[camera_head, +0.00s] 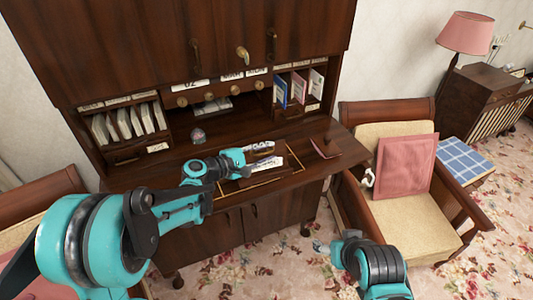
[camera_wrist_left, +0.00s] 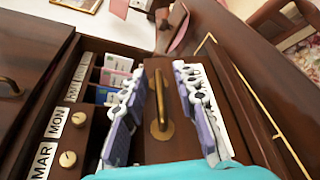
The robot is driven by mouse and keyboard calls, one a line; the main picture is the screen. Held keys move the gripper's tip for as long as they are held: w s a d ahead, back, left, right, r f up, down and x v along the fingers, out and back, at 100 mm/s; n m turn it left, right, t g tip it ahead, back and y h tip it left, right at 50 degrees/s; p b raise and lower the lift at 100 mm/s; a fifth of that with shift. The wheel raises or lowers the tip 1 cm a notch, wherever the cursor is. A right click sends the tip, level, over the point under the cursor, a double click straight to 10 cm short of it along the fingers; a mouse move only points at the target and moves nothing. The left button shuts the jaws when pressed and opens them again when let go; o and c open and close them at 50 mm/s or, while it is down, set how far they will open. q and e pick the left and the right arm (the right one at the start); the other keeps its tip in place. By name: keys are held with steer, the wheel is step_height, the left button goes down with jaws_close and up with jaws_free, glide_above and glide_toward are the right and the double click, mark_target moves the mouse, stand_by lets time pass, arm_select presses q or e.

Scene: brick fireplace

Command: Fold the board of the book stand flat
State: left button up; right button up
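What looks like the book stand, a reddish thin board (camera_head: 325,148) beside a small dark post, is at the right end of the desk top in the head view. A tilted reddish piece at the top of the left wrist view (camera_wrist_left: 179,36) is probably the same thing. My left gripper (camera_head: 266,156) is over the middle of the desk, left of it and apart from it.
The dark wooden desk (camera_head: 160,175) has a gold inlay line and cubbies with books (camera_head: 128,122) and cards (camera_head: 298,88). An armchair with a pink cushion (camera_head: 405,165) stands right of the desk.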

arm_select(q)
jaws_close()
